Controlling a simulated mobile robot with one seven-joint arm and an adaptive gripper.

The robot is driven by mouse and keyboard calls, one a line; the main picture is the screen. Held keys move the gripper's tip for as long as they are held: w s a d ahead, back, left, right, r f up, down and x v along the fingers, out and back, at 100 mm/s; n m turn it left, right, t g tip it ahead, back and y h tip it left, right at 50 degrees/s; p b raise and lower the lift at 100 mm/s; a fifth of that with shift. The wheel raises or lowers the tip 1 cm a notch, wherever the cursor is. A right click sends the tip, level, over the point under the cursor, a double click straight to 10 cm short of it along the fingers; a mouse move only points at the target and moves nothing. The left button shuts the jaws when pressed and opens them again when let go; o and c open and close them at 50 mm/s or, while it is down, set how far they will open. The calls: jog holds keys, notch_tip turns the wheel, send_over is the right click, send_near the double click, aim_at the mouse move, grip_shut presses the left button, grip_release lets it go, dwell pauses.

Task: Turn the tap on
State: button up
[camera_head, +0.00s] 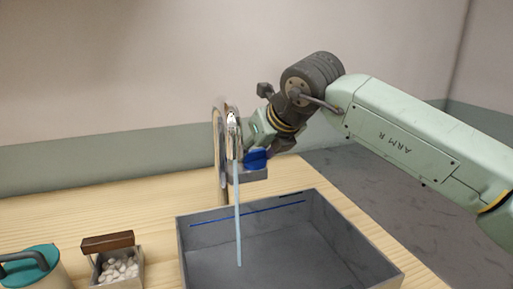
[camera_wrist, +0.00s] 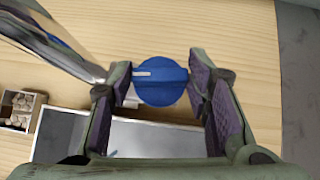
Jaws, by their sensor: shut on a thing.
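The tap is a chrome curved spout (camera_head: 234,140) standing behind a grey basin (camera_head: 300,245). A thin pale-blue stream of water (camera_head: 238,215) runs from the spout down into the basin. A round blue knob (camera_head: 256,160) sits on a grey block beside the spout. In the wrist view the knob (camera_wrist: 162,88) shows a white mark pointing left. My gripper (camera_wrist: 163,72) has one finger on either side of the knob and is shut on it. In the head view its fingertips are partly hidden behind the spout and knob.
A small box of white pebbles (camera_head: 118,272) with a brown wooden piece on it stands left of the basin. A teal-lidded can (camera_head: 32,265) with a dark handle is at the far left. The wooden table (camera_head: 110,220) is bare behind them.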

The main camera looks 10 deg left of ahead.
jog(key=n+g+y+p, duration=0.1)
jog(key=n, duration=0.1)
jog(key=n+g+y+p, duration=0.1)
jog(key=n, duration=0.1)
jog(key=shift+w+r+g, duration=0.15)
jog(key=shift+w+g, duration=0.05)
jog(key=shift+g, duration=0.1)
jog(key=n+g+p, duration=0.1)
jog(key=n+p, duration=0.1)
jog(key=n+g+y+p, duration=0.1)
jog(key=n+g+p, duration=0.1)
jog(key=n, duration=0.1)
jog(key=shift+w+g, duration=0.15)
jog(key=shift+g, duration=0.15)
jog(key=n+g+p, duration=0.2)
jog(key=n, duration=0.1)
jog(key=shift+w+g, duration=0.15)
jog(key=shift+g, duration=0.25)
jog(key=shift+w+f+n+g+h+p, duration=0.1)
jog(key=shift+n+g+h+p, duration=0.3)
jog(key=shift+n+g, duration=0.45)
jog(key=shift+w+f+n+g+h+p, duration=0.1)
jog(key=shift+n+g+h+p, duration=0.3)
jog(key=shift+n, duration=0.85)
jog(key=o, duration=1.1)
jog(key=shift+o, duration=0.2)
